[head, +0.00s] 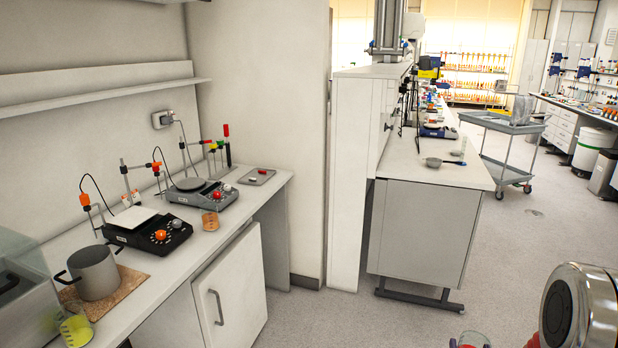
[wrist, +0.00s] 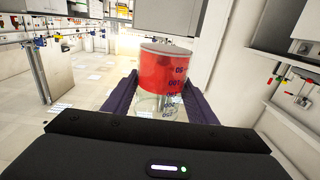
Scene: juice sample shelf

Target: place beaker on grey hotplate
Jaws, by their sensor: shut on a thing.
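The grey hotplate (head: 222,198) stands on the left bench in the head view, with a bare round top plate. My gripper (wrist: 160,88) is shut on a glass beaker (wrist: 163,70) with red contents, one purple finger on each side. The wrist picture looks upside down, so the red part shows at the top. The beaker's edge also shows at the bottom of the head view (head: 470,341), mostly cut off by the frame. It is held in the air, well to the right of the hotplate.
A black hotplate (head: 148,235) with a white square top stands nearer on the bench (head: 150,299). A small beaker of orange liquid (head: 210,221) is close in front of the grey hotplate. A pot (head: 95,272) and a yellow-green beaker (head: 76,329) stand nearer. Open floor lies between benches.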

